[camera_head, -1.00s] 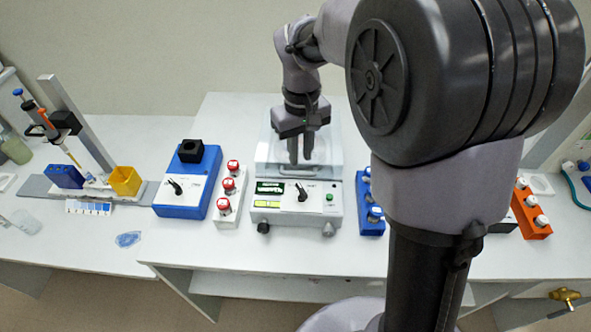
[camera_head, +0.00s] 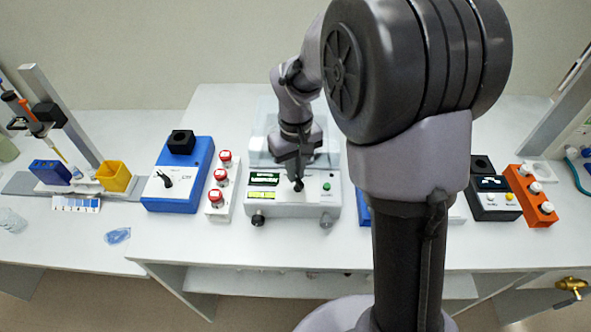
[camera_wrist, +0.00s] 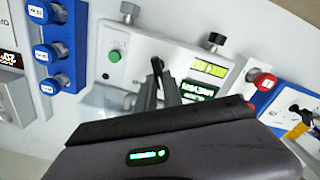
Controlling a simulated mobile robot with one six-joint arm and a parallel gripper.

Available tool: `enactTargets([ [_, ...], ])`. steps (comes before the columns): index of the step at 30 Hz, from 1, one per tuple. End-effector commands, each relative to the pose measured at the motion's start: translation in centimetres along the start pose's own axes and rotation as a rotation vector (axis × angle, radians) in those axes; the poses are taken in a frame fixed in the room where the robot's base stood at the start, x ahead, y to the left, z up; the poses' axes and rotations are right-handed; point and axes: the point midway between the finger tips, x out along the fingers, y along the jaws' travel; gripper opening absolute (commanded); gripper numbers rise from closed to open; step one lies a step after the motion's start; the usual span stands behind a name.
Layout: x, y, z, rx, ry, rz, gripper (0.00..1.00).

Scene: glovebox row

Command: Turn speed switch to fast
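The speed switch (camera_head: 299,185) is a small black lever knob on the sloped front panel of a white device (camera_head: 325,210) in the middle of the bench. In the wrist view the black switch (camera_wrist: 157,66) stands at my fingertips. My gripper (camera_head: 296,176) reaches down over the panel, its fingertips right at the switch and partly covering it. In the wrist view my two fingers (camera_wrist: 158,84) are close together, with a narrow gap between them. Whether they press on the knob is unclear. The switch's markings are hidden or too small to read.
The panel has a green display (camera_head: 264,178) left of the switch and a green button (camera_head: 326,187) to its right. A red-capped vial rack (camera_head: 221,190) and a blue device (camera_head: 180,180) stand to the left. A blue rack (camera_wrist: 62,45) stands close on the device's other side.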

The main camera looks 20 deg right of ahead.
Motion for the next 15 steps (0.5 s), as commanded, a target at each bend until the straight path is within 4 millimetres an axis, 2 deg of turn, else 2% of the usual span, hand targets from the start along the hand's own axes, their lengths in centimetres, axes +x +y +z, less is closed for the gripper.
enactTargets([
  [8,-0.04,0.04,-0.01,0.028,0.0,0.0,0.0],
  [15,-0.07,0.22,0.01,0.162,0.0,0.0,0.0],
])
